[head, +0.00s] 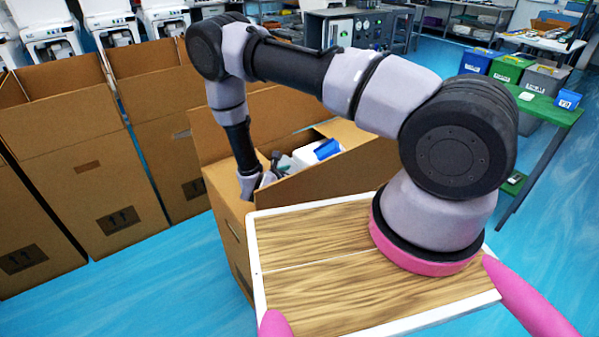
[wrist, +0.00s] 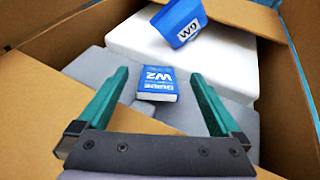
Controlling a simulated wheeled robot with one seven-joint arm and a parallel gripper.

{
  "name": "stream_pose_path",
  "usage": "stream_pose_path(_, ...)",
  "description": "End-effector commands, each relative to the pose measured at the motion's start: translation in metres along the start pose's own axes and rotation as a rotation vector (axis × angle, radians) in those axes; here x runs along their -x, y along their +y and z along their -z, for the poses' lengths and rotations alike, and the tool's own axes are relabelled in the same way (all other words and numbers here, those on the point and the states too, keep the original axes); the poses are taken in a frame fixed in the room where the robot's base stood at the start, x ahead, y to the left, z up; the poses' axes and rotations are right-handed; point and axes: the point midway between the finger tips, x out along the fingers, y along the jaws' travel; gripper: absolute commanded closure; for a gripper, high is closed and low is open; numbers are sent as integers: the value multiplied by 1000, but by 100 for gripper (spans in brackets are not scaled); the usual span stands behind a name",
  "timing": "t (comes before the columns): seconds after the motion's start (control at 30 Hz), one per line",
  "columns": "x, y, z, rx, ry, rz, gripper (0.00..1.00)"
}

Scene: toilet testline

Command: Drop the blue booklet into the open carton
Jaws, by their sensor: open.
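The open carton (head: 225,205) stands just beyond my wooden-topped base, and my arm reaches down into it. In the wrist view its brown walls (wrist: 40,72) surround the contents. The blue booklet (wrist: 158,84) lies inside on a grey surface, with white lettering and a pale page edge. My gripper (wrist: 160,77) is open, its green fingers apart on either side of the booklet in the picture; no contact shows. In the head view my gripper (head: 268,174) is partly hidden by the carton, and I cannot make out the booklet there.
A white block (wrist: 225,62) lies in the carton with another blue lettered item (wrist: 182,20) on it, also seen in the head view (head: 326,149). More tall open cartons (head: 75,165) stand at left. A green table (head: 545,112) and bins stand at right. Blue floor is clear between.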

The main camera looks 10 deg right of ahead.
Motion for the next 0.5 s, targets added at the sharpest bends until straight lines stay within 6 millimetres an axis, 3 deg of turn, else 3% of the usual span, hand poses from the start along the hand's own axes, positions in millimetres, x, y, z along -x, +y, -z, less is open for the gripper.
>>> stream_pose_path(0.2, 52, 2, -2, -3, -3, -3, 0)
stream_pose_path(0.5, 90, 1, -3, -6, -6, 1, 0)
